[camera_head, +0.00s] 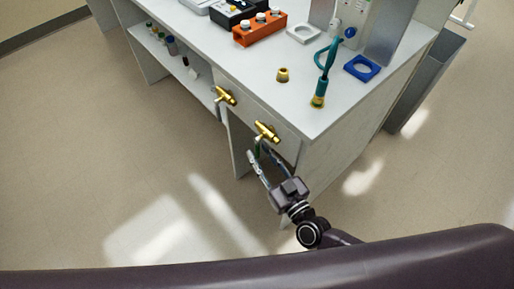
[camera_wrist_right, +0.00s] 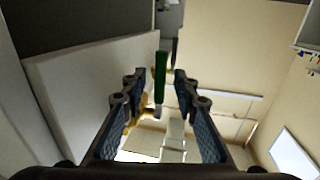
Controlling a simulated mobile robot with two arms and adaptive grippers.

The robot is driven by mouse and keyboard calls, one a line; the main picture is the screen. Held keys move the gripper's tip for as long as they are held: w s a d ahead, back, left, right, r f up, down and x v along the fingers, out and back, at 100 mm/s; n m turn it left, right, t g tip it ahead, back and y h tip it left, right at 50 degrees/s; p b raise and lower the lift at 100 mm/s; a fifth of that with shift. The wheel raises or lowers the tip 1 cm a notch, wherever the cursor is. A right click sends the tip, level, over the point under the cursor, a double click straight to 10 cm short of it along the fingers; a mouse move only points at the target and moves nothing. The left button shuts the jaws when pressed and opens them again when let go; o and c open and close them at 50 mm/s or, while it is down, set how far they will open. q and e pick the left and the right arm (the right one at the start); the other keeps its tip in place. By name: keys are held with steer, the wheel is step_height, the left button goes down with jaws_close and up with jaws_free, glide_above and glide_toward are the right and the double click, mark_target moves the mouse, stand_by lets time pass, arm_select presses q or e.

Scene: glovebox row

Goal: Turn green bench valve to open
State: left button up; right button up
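The green valve shows a brass body (camera_head: 266,131) on the bench front near its right corner. Its green handle (camera_head: 258,149) hangs below the brass and is partly hidden by my fingers. My right gripper (camera_head: 258,156) is open just below the valve. In the right wrist view, the green handle (camera_wrist_right: 160,72) stands upright between the spread fingertips (camera_wrist_right: 155,82), with a gap on both sides. Part of the brass body (camera_wrist_right: 141,107) shows beside and behind the left finger. My left gripper is not in view.
A second brass valve (camera_head: 226,96) sits to the left on the bench front. The bench top (camera_head: 345,105) carries an orange block (camera_head: 260,29), a small brass piece (camera_head: 283,75), a teal-handled tool (camera_head: 323,78) and a blue ring holder (camera_head: 362,68). The floor to the left is clear.

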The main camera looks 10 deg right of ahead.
steer(key=shift+x, duration=1)
steer(key=shift+c, duration=0.6)
jaws_close()
